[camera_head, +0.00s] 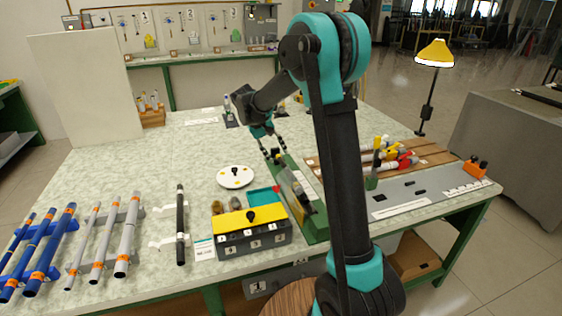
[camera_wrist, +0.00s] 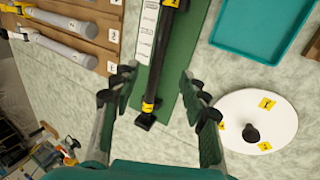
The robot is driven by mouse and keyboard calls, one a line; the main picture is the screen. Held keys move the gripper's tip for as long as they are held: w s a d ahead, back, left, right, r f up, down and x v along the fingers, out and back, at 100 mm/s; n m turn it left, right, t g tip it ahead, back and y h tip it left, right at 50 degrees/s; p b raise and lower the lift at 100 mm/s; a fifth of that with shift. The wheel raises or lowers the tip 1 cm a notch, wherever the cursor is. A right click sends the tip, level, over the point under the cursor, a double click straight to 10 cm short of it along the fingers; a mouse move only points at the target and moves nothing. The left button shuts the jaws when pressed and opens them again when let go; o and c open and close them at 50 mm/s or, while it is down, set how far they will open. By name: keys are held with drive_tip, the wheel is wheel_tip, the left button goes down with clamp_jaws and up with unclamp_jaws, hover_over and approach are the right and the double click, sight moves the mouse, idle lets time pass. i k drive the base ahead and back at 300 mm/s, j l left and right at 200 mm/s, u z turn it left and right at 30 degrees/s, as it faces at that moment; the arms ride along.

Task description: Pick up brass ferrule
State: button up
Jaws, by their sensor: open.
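My gripper (camera_head: 275,155) is above the bench beside the green board (camera_head: 318,229). In the wrist view my gripper (camera_wrist: 160,103) has its fingers spread wide with nothing between them. Below and between them lies the green board (camera_wrist: 183,65), carrying a black bar (camera_wrist: 163,50) with yellow tags.
A white disc (camera_head: 236,177) with a dark knob lies left of the green board; it also shows in the wrist view (camera_wrist: 280,125). A teal tray (camera_wrist: 262,25) is near it. The grey box (camera_head: 252,242) stands in front. Rods on racks (camera_head: 130,235) fill the left.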

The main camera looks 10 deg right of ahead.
sight(217, 205)
drive_tip(key=k+l, duration=0.15)
drive_tip(key=l, duration=0.15)
drive_tip(key=k+l, duration=0.1)
drive_tip(key=l, duration=0.2)
drive_tip(key=k+l, duration=0.15)
drive_tip(key=l, duration=0.15)
drive_tip(key=k+l, duration=0.1)
drive_tip(key=l, duration=0.2)
